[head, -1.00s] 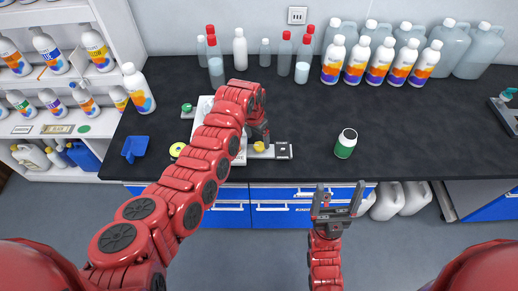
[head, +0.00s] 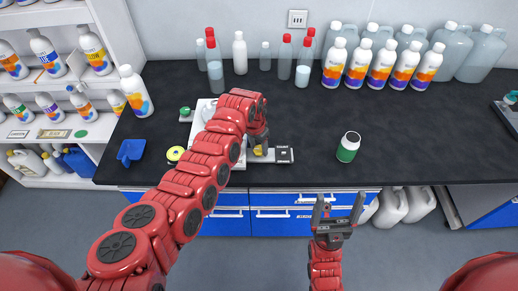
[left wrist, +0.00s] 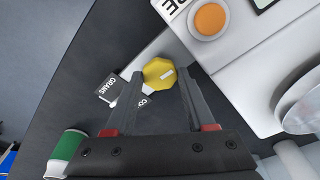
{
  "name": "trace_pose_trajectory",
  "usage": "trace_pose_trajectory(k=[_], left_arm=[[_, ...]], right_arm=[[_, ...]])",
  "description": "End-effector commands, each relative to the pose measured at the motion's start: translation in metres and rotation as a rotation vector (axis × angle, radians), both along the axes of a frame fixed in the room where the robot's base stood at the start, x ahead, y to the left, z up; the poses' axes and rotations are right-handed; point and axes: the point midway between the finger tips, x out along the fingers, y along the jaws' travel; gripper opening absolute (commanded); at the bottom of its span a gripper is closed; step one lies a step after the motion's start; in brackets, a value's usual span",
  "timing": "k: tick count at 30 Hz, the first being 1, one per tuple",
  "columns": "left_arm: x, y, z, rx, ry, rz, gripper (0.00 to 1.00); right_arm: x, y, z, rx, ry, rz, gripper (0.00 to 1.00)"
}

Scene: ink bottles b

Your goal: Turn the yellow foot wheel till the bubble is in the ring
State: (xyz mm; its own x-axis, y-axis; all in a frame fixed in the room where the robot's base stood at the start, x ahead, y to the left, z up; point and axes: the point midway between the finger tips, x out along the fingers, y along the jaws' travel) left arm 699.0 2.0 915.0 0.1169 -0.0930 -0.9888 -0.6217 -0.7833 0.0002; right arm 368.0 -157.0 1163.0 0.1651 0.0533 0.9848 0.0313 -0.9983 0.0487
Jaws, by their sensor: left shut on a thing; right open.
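The yellow foot wheel (head: 261,151) is at the front of the white balance (head: 199,118), near the table's front edge. In the head view my left gripper (head: 259,142) and arm cover much of the balance. I cannot make out the bubble or its ring. My right gripper (head: 338,205) is open and empty in front of the table.
A small dark label block (head: 284,155) lies right beside the wheel. A green-labelled jar (head: 348,147) stands further right. Bottles line the back; the table's right middle is clear.

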Motion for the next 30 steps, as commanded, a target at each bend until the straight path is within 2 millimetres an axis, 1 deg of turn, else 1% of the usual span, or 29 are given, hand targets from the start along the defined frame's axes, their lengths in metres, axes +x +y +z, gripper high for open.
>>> trace_pose_trajectory(k=[1, 2, 5, 12, 21, 30], left_arm=[[0.0, 0.0, 0.0, 0.0, 0.0, 0.0, 0.04], [0.0, 0.0, 0.0, 0.0, 0.0, 0.0, 0.0], [0.0, 0.0, -0.001, 0.0, 0.0, -0.009, 0.0], [0.002, 0.002, -0.003, 0.002, -0.002, -0.207, 0.0], [0.002, 0.001, -0.002, 0.001, -0.002, -0.369, 0.0], [0.001, 0.001, 0.0, 0.001, -0.001, -0.401, 0.0]], right_arm=[[0.0, 0.0, 0.0, 0.0, 0.0, 0.0, 0.85], [0.0, 0.0, 0.0, 0.0, 0.0, 0.0, 0.85], [0.0, 0.0, -0.001, 0.0, 0.0, 0.0, 0.85], [0.0, 0.0, -0.019, 0.0, 0.0, 0.0, 0.85], [0.0, 0.0, -0.038, 0.0, 0.0, 0.0, 0.85], [0.0, 0.0, -0.039, 0.0, 0.0, 0.0, 0.85]])
